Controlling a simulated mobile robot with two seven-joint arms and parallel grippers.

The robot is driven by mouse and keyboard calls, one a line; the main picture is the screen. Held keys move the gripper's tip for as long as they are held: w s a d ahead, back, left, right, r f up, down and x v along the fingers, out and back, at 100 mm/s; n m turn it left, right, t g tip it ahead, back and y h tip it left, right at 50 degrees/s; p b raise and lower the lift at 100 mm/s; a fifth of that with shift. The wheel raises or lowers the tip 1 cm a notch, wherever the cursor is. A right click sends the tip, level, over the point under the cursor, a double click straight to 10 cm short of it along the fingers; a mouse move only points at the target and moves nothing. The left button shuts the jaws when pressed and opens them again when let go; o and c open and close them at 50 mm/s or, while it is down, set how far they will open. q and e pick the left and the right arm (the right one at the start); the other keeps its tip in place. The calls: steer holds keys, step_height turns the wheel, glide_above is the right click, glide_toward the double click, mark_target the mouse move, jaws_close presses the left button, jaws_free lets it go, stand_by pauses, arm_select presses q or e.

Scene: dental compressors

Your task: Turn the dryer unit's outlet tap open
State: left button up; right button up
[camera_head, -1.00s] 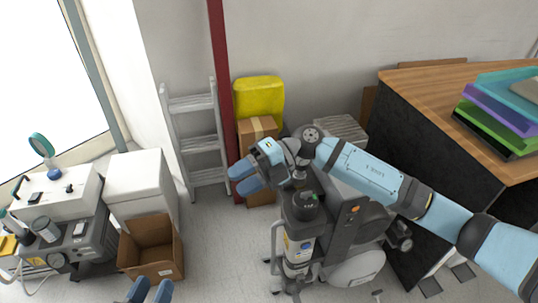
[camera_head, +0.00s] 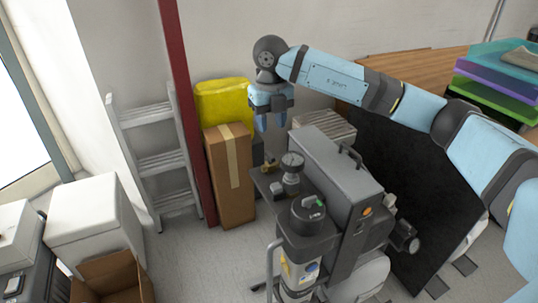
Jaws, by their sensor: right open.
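The dryer unit (camera_head: 335,175) is a grey machine on the floor at centre right, with a round gauge (camera_head: 292,161) on its top and a black-capped cylinder (camera_head: 308,222) at its front. A small brass-coloured fitting, which looks like the outlet tap (camera_head: 269,164), sits on the dark top plate left of the gauge. Its handle is too small to read. My right gripper (camera_head: 270,128) points down, open and empty, above the fitting and apart from it. My left gripper is out of view.
A tall cardboard box (camera_head: 231,178) and a yellow container (camera_head: 223,103) stand left of the unit, beside a red post (camera_head: 187,110). A grey ladder (camera_head: 160,160) leans at the wall. A wooden-topped desk (camera_head: 420,70) stands right.

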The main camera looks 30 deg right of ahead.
mark_target(270, 154)
step_height(270, 154, down, 9)
steer(key=shift+f+b, duration=0.15)
steer(key=shift+b, duration=1.1)
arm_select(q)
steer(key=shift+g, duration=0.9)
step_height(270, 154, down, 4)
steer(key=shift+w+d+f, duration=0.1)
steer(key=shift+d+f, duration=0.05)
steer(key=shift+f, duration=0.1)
arm_select(e)
jaws_close()
